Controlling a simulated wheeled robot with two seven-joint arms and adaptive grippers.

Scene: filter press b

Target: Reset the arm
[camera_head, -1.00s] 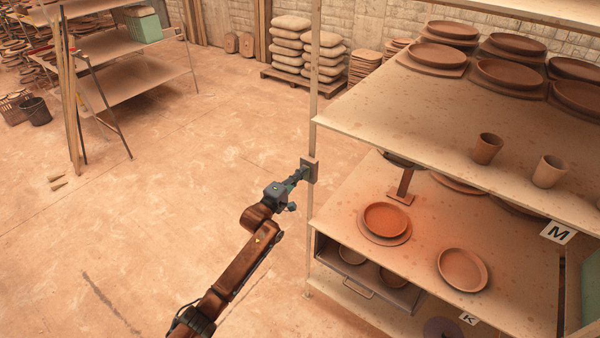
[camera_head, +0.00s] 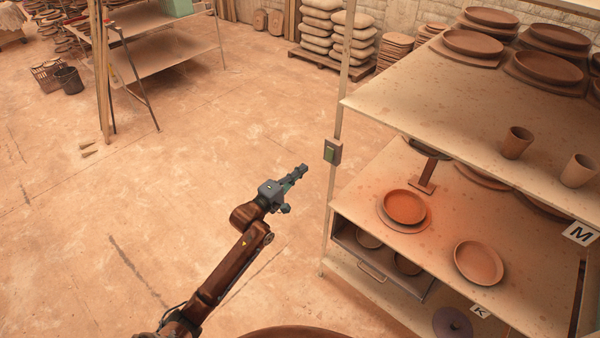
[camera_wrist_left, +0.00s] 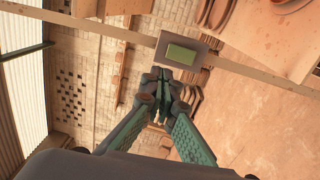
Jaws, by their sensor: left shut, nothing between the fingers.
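My left arm reaches in from the bottom left of the head view. Its gripper (camera_head: 300,171) is shut and empty, in the air over open floor, to the left of the shelf post. In the left wrist view the two fingers (camera_wrist_left: 163,82) are together with nothing between them. A small grey box with a green rocker face (camera_head: 332,151) is fixed to the post, a short way right of the gripper and apart from it. It also shows in the left wrist view (camera_wrist_left: 181,54), just beyond the fingertips. My right gripper is not in view.
The shelf rack (camera_head: 440,118) on the right holds terracotta plates (camera_head: 404,207), cups (camera_head: 516,142) and an open drawer (camera_head: 378,268). Stacked sacks (camera_head: 322,27) stand on a pallet at the back. A bucket (camera_head: 69,79) stands far left. The floor around the arm is clear.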

